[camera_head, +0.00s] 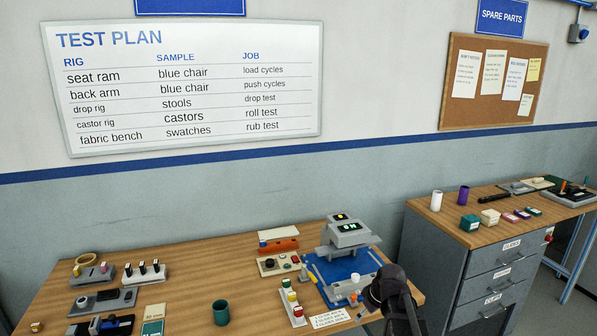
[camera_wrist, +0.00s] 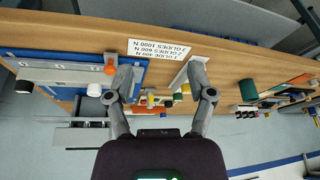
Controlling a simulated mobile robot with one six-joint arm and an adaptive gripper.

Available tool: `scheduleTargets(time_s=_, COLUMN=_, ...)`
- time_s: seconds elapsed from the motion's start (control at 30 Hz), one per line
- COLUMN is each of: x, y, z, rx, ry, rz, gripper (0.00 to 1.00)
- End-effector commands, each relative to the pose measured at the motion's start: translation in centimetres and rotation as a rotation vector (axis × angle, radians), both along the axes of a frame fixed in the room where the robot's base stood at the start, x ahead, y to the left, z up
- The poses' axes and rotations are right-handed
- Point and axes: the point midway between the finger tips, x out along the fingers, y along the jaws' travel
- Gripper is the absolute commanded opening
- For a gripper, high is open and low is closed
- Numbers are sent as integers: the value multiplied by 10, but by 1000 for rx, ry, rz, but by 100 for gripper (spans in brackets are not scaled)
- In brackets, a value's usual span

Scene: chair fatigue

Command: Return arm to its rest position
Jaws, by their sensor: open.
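My gripper (camera_head: 386,291) shows in the head view as a dark shape at the front right of the wooden bench (camera_head: 190,268), by the blue mat (camera_head: 345,268). In the wrist view my gripper (camera_wrist: 163,78) has its two grey fingers spread apart, with nothing held between them. Past the fingers lie the bench edge, a printed card (camera_wrist: 160,47) and the blue mat (camera_wrist: 75,58), seen upside down. How high the fingers are above the bench is hard to tell.
A grey test device (camera_head: 348,231) stands on the mat. A button strip (camera_head: 292,302) and a green cup (camera_head: 221,312) are left of it. Grey drawers (camera_head: 495,255) stand right, with small parts on top. A whiteboard (camera_head: 190,85) hangs behind; the air above the bench is clear.

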Motion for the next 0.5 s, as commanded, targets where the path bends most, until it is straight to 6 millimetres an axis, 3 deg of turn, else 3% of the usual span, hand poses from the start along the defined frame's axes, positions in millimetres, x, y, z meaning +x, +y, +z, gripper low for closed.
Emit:
scheduleTargets(time_s=0.27, x=-39, y=11, z=-13, rx=-17, ry=90, rz=-126, gripper=70)
scheduleTargets(time_s=0.5, x=-97, y=23, z=-29, rx=-63, ry=211, rz=-338, gripper=70)
